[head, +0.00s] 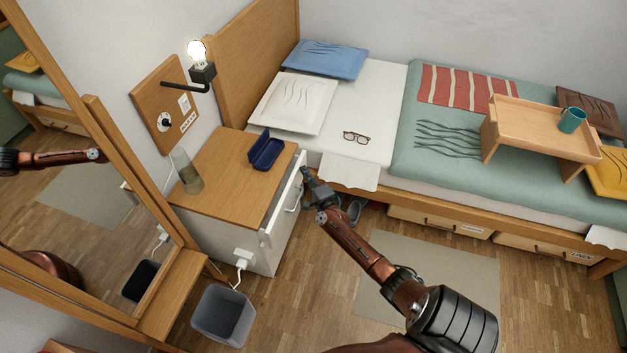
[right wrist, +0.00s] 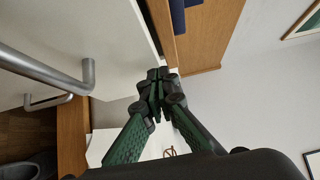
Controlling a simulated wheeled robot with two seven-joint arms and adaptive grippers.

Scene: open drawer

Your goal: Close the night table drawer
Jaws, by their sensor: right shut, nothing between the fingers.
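The night table (head: 215,158) has a wooden top and pale sides. Its white drawer front (head: 272,226) stands out a little from the body, so the drawer is partly open. A metal handle (head: 293,198) is on the front; a handle also shows in the right wrist view (right wrist: 60,75). My right gripper (head: 306,174) is shut and empty, close to the far upper end of the drawer front. In the right wrist view its fingertips (right wrist: 158,76) are by the edge of the white front; contact cannot be told. My left gripper is not in view.
A blue case (head: 266,152) and a glass (head: 186,172) stand on the table top. The bed (head: 360,95) is close behind my gripper. A bin (head: 222,316) and a plugged cable (head: 243,257) are at the table's near side. A mirror (head: 75,190) stands left.

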